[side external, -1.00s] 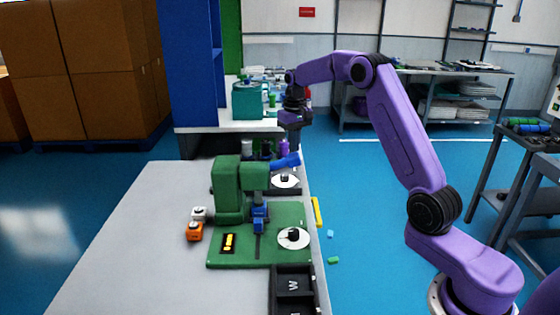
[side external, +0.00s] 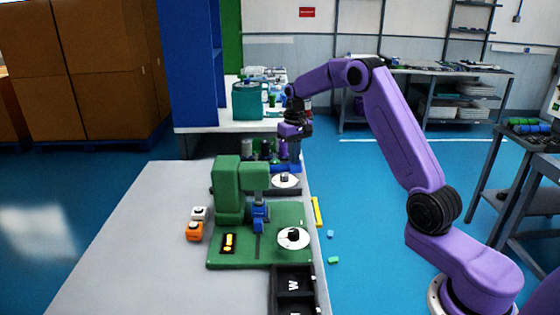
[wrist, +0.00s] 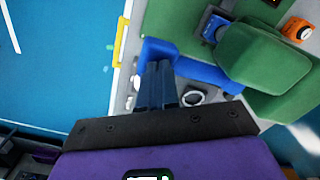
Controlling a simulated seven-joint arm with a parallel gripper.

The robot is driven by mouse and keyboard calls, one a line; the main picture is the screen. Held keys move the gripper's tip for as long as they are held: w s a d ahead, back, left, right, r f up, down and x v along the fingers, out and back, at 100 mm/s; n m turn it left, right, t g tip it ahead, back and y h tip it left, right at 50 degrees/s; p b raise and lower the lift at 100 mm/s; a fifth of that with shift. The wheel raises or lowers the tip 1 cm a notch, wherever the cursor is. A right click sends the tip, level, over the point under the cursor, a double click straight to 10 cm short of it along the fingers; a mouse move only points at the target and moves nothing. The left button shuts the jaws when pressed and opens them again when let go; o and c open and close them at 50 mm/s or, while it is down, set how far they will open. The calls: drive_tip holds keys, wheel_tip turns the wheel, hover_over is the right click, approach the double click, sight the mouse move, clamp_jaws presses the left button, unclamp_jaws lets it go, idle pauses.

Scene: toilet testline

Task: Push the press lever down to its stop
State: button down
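The green press (side external: 228,185) stands on the grey table; it also shows in the wrist view (wrist: 265,58). Its blue press lever (side external: 284,168) sticks out to the right and looks about level. In the wrist view the lever (wrist: 200,70) runs beside and under my fingers. My gripper (side external: 295,162) is over the lever's outer end, with its dark fingers (wrist: 158,66) pointing down, close together and with nothing visible between them. The fingertips appear to touch the lever, but the exact contact is hidden. A blue ram (side external: 260,216) sits at the press front.
A white disc with a black knob (side external: 293,238) is on the green base (side external: 225,261). Black bins (side external: 290,285) stand in front. A yellow strip (side external: 316,211) marks the table's right edge.

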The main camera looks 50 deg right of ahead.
drive_tip(key=shift+a+f, duration=0.1)
drive_tip(key=shift+f, duration=1.15)
drive_tip(key=shift+r, duration=0.15)
wheel_tip(320, 180, up, 13)
idle(0.8)
drive_tip(key=s+a+n, duration=0.4)
drive_tip(key=s+a, duration=0.3)
drive_tip(key=a, duration=0.3)
drive_tip(key=s+a+n, duration=0.3)
drive_tip(key=s+a, duration=0.4)
drive_tip(key=a, duration=0.4)
drive_tip(key=s+f+n, duration=0.3)
drive_tip(key=s+n, duration=0.1)
drive_tip(key=s, duration=0.9)
drive_tip(key=s+f+n, duration=0.3)
drive_tip(key=s+n, duration=0.1)
drive_tip(key=s, duration=1)
drive_tip(key=shift+s+d+f+n, duration=0.25)
drive_tip(key=shift+d+f+n, duration=0.05)
drive_tip(key=shift+d, duration=0.05)
